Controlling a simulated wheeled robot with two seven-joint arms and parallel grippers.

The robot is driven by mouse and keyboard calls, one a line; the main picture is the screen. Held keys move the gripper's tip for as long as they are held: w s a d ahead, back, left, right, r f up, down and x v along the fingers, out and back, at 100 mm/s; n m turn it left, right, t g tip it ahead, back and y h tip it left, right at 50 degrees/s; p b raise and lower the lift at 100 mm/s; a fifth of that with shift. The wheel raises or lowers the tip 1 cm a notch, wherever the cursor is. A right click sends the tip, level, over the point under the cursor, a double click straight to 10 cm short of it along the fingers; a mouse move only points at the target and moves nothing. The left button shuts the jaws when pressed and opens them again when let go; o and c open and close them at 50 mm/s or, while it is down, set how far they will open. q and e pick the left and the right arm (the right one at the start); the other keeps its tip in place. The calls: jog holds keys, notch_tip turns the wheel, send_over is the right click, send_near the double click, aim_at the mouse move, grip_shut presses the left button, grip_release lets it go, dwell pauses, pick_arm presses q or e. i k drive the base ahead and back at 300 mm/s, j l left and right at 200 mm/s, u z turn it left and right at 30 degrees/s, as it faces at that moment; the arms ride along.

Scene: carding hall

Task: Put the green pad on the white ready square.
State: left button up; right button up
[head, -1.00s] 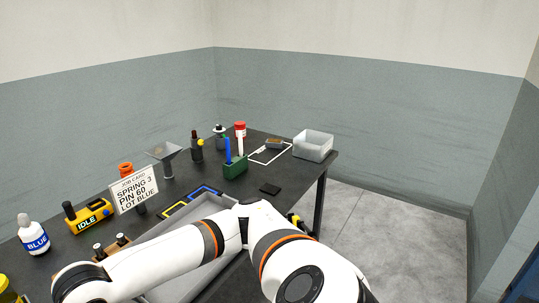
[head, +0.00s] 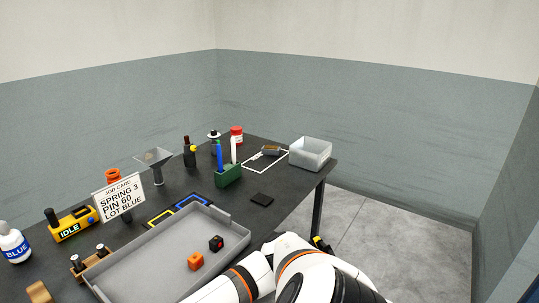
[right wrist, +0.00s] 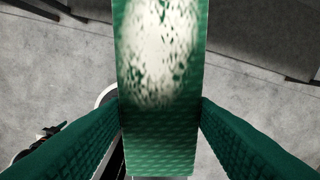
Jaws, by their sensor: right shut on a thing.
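In the right wrist view a green pad (right wrist: 157,150) with a blotchy white patch stands between the fingers of my right gripper (right wrist: 158,118). The gripper is shut on it, over the grey floor. In the head view the pad and the right gripper cannot be made out; my white arm covers the bottom. The white ready square (head: 262,162) is an outline on the dark table near its far end. A small grey and brown item (head: 271,150) lies at its back part. My left gripper is in neither view.
A green holder (head: 228,177) and a red-capped bottle (head: 236,136) stand left of the square, a pale bin (head: 311,153) right.

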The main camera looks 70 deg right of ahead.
aim_at(264, 161)
jog(key=k+l, duration=0.1)
jog(key=l, duration=0.75)
jog(key=k+l+u, duration=0.1)
jog(key=l, duration=0.3)
jog(key=k+l, duration=0.15)
jog(key=l, duration=0.25)
jog(key=k+l, duration=0.1)
jog(key=l, duration=0.35)
jog(key=k+l+u, duration=0.1)
jog(key=l, duration=0.3)
jog(key=k+l, duration=0.1)
jog(key=l, duration=0.3)
